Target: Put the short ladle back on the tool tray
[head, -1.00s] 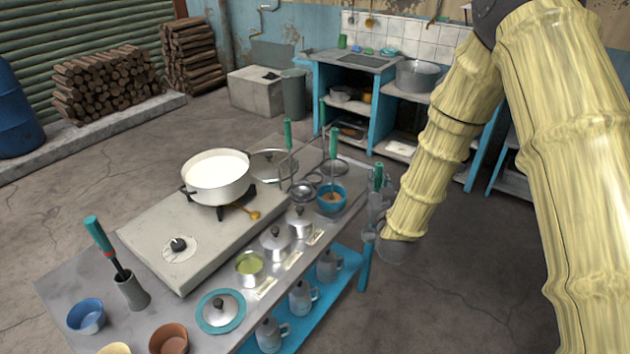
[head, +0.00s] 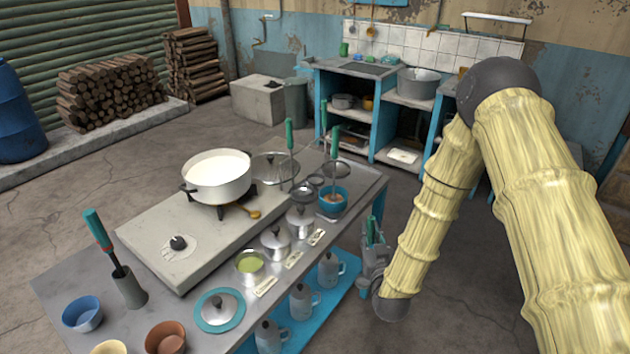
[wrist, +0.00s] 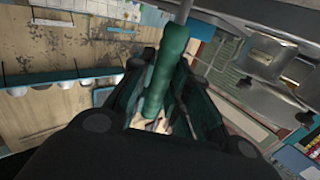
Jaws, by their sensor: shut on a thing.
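My gripper (head: 373,252) is low beside the right end of the metal table, shut on a green handle (head: 371,228). In the wrist view the handle (wrist: 166,70) lies between the fingers and a thin metal shaft (wrist: 182,12) extends from it past the top edge. I take it for the short ladle; its scoop is out of sight.
Other green-handled tools stand near the tray, one in a blue bowl (head: 333,203). A white pot of milk (head: 217,178) sits on the stove (head: 165,235). Lidded pots line the table's front; jugs stand on the blue lower shelf (head: 318,318). The floor right of the table is clear.

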